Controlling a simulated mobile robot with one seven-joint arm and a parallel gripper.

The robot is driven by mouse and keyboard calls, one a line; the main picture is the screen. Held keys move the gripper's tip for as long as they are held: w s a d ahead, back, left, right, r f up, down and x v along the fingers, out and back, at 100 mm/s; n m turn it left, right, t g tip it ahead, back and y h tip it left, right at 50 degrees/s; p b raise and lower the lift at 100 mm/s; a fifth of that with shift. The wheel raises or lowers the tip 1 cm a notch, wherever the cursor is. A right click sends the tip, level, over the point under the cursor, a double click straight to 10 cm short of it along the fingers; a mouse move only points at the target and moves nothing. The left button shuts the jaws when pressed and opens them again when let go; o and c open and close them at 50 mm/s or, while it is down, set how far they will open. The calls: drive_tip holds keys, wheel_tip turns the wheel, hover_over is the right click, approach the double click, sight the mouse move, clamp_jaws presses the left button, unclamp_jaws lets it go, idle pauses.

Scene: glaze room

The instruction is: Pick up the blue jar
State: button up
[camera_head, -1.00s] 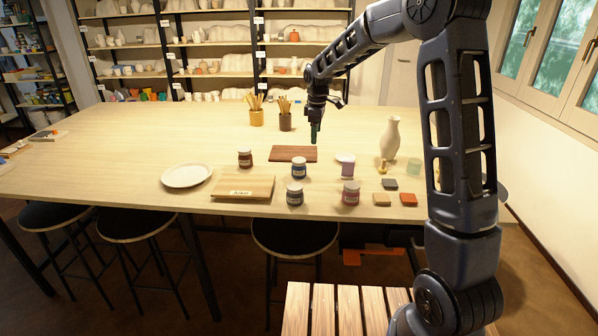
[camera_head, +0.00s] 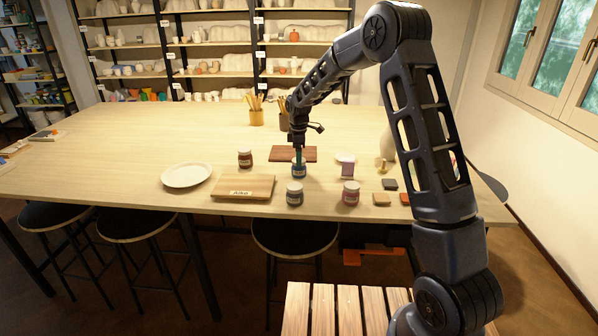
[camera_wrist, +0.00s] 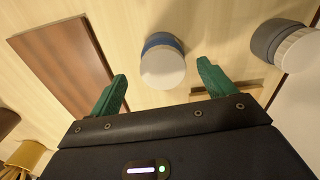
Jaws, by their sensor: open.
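A blue jar (camera_head: 299,171) with a pale lid stands upright on the table, just in front of the dark brown board. In the wrist view the jar (camera_wrist: 163,62) shows from above, its white lid lying between and a little beyond the green fingertips. My gripper (camera_head: 299,156) points down right over this jar. It is open and empty, with a finger to each side in the wrist view (camera_wrist: 162,70). The head view does not show clearly whether the fingertips reach below the lid. A second, darker grey-blue jar (camera_head: 294,194) stands nearer the front edge.
A wooden board (camera_head: 240,187) and white plate (camera_head: 187,176) lie left. Small tiles (camera_head: 389,184) lie right. A pencil pot (camera_head: 256,117) stands behind.

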drive_tip(key=shift+s+a+f, duration=0.1)
drive_tip(key=shift+f, duration=1.2)
drive_tip(key=shift+s+f, duration=0.1)
drive_tip(key=shift+f, duration=1.15)
drive_tip(key=c, duration=1.2)
